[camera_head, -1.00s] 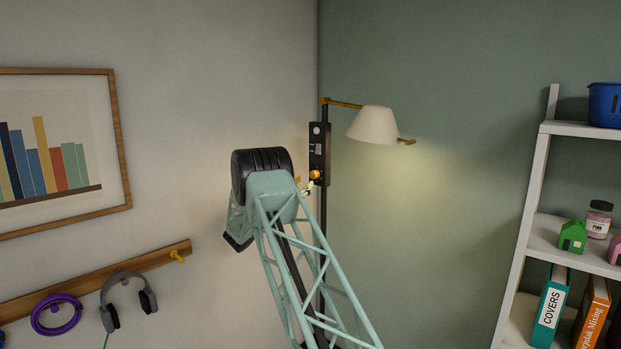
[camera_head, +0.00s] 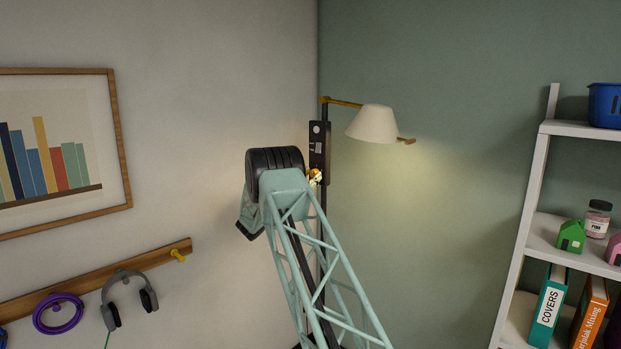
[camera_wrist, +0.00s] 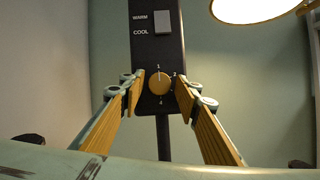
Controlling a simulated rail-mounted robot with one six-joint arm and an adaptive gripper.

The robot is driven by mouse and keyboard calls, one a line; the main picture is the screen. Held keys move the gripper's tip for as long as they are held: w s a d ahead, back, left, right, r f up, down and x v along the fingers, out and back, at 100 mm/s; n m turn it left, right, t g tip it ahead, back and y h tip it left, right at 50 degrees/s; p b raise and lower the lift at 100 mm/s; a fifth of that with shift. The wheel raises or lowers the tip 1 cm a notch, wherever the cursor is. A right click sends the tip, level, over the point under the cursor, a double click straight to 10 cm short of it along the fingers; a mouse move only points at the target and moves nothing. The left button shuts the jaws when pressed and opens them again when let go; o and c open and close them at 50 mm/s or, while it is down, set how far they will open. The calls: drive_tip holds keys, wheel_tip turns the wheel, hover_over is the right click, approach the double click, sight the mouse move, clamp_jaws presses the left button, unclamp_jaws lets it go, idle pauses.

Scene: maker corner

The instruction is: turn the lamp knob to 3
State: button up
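The lamp has a pale shade (camera_head: 373,126) and a dark control box (camera_head: 318,135) on its post. In the wrist view the orange-yellow knob (camera_wrist: 159,84) sits low on the box face (camera_wrist: 157,54). Its white pointer mark points roughly up. Small numbers ring it; a 2 shows at upper right and the bottom one is hard to read. I cannot make out the 3. My gripper (camera_wrist: 160,92) is open, one yellow-padded finger on each side of the knob, with a visible gap on both sides. In the head view my gripper (camera_head: 314,177) is mostly hidden behind my arm.
A grey switch (camera_wrist: 162,22) beside WARM and COOL labels sits above the knob. The lit shade (camera_wrist: 252,8) hangs at upper right in the wrist view. A white shelf (camera_head: 537,170) stands right, and a wooden peg rail (camera_head: 150,264) with headphones (camera_head: 128,297) is at lower left.

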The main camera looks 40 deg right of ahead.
drive_tip(key=c, duration=0.6)
